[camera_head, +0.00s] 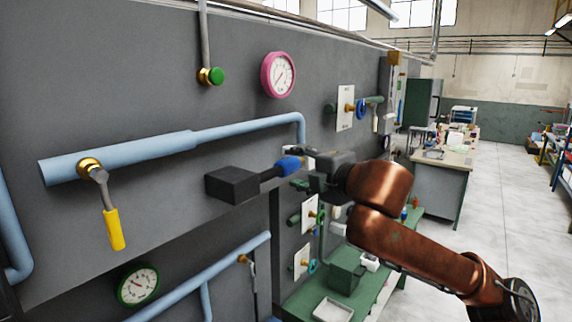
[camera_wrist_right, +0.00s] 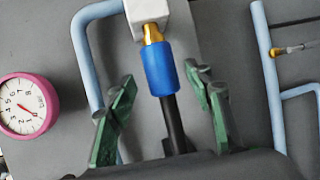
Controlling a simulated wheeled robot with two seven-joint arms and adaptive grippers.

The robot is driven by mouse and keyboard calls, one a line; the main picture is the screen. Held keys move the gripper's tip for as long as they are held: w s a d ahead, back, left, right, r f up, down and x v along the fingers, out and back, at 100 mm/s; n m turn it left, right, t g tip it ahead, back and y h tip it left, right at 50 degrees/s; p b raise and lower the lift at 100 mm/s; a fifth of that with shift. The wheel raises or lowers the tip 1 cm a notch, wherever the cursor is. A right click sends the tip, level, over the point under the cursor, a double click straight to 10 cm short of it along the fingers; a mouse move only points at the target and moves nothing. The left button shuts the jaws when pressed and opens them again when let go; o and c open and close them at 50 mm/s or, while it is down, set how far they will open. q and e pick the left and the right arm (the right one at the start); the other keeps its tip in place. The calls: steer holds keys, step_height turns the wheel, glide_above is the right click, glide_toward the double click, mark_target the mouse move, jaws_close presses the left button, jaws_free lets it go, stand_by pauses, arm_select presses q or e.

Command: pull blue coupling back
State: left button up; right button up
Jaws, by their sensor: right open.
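The blue coupling (camera_head: 289,164) is a short blue sleeve on the wall panel, partly hidden by my right gripper in the head view. In the wrist view the blue coupling (camera_wrist_right: 160,67) sits at the end of a black hose (camera_wrist_right: 174,122). A brass fitting (camera_wrist_right: 152,33) joins it to a pale block (camera_wrist_right: 147,14). My right gripper (camera_head: 304,169) is at the coupling. Its green fingers (camera_wrist_right: 166,100) are open, one on each side of the coupling and hose, with gaps on both sides. My left gripper is out of view.
A black box (camera_head: 232,185) juts from the panel left of the coupling. A light-blue pipe (camera_head: 250,128) runs above it. A pink gauge (camera_head: 278,75) and yellow-handled valve (camera_head: 113,228) are on the panel. A green bench (camera_head: 300,300) stands below. Open floor lies at right.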

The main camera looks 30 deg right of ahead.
mark_target(292, 168)
steer(key=w, duration=0.2)
steer(key=w+f, duration=0.1)
steer(key=w, duration=0.2)
steer(key=shift+w+p, duration=0.1)
steer(key=shift+p, duration=0.25)
steer(key=shift+s+r, duration=0.1)
steer(key=shift+s, duration=0.35)
steer(key=shift+w, duration=0.15)
steer(key=shift+c, duration=0.2)
steer(key=shift+w, duration=0.2)
steer(key=shift+c, duration=0.8)
steer(key=shift+s, duration=0.1)
steer(key=c, duration=0.8)
jaws_close()
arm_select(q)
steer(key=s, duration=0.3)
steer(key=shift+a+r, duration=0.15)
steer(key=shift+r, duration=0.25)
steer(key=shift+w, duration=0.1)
